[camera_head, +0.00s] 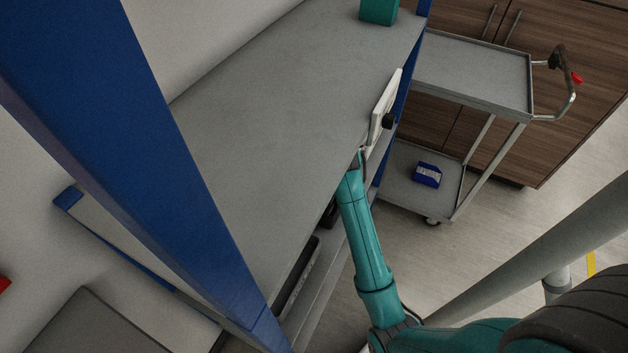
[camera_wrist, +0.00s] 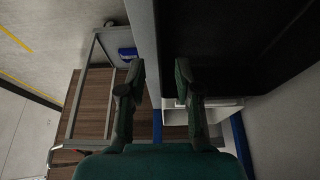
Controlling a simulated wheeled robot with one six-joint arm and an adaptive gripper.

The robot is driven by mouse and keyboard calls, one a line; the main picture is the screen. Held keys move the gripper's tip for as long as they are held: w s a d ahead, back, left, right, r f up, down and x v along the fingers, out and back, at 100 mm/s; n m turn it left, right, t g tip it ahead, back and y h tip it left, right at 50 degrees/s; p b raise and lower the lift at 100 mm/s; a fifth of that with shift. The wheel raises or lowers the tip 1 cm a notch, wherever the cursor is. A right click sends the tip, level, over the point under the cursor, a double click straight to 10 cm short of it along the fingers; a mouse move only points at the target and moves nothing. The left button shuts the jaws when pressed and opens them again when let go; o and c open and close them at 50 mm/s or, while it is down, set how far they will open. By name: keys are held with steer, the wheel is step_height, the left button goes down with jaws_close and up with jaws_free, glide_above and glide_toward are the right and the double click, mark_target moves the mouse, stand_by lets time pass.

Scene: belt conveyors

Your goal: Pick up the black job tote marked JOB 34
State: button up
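In the wrist view a large black form, apparently a tote (camera_wrist: 235,40), fills the upper right. No JOB 34 marking is readable. My gripper (camera_wrist: 158,78) is open, with its two fingers apart and nothing clearly gripped. A grey upright strip shows between the fingers, and the right finger overlaps the dark area. I cannot tell whether either finger touches anything. In the head view a black tote-like edge (camera_head: 297,280) shows under the front of the grey bench.
The grey bench top (camera_head: 280,100) is mostly bare, with a teal box (camera_head: 378,10) at its far end. A blue post (camera_head: 110,120) crosses the left. A grey cart (camera_head: 470,75) holding a blue bin (camera_head: 427,174) stands beyond. Floor is open between cart and arm.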

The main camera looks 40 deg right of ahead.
steer(key=x, duration=0.6)
steer(key=shift+s+a+f, duration=0.15)
steer(key=shift+a+f, duration=0.05)
steer(key=shift+f, duration=0.2)
jaws_close()
